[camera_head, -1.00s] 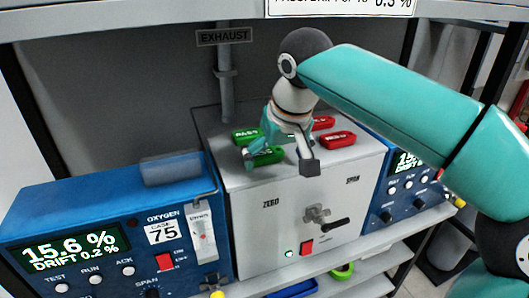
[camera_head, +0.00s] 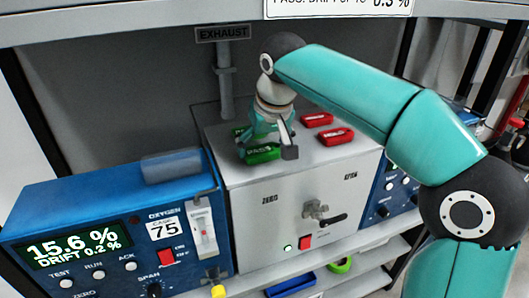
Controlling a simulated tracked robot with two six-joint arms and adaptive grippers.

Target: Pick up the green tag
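Two green tags lie at the left of the grey box's top. The front green tag (camera_head: 262,154) shows its label side toward me. The rear green tag (camera_head: 240,131) is partly hidden behind my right gripper. My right gripper (camera_head: 268,149) points down over the front green tag, with its fingers apart. One dark fingertip is at the right end of that tag; the other finger is on its left side, partly hidden by the wrist. I cannot tell whether the fingers touch the tag. My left gripper is not in view.
Two red tags (camera_head: 318,119) lie at the right of the box top (camera_head: 345,158). A blue oxygen analyser (camera_head: 115,215) stands left, another blue unit right. An exhaust pipe (camera_head: 226,90) rises behind the box. A shelf edge (camera_head: 150,20) runs overhead.

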